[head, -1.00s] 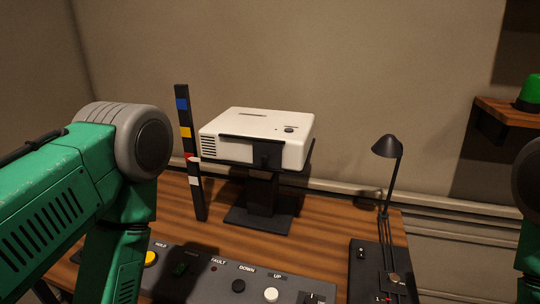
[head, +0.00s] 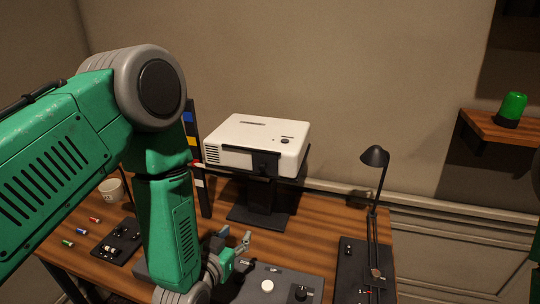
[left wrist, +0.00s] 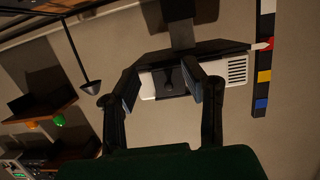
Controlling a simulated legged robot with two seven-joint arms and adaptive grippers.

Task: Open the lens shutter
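The white projector (head: 255,133) stands on a black stand (head: 262,200) at the back of the desk. A dark plate (head: 265,162), which looks like the lens shutter, covers part of its front. My left gripper (head: 236,243) is over the desk, in front of and below the projector, apart from it. In the left wrist view its two fingers (left wrist: 164,82) are spread and empty. The projector (left wrist: 147,84) shows upside down beyond them, with the dark plate (left wrist: 171,78) between the fingertips. The lens itself is hidden. My right gripper is out of view.
A striped post (head: 192,125) stands left of the projector. A black lamp (head: 375,157) rises at the right. A button panel (head: 310,285) lies at the front, partly behind my left arm. A mug (head: 111,189) stands at the left. A green beacon (head: 511,108) sits on a wall shelf.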

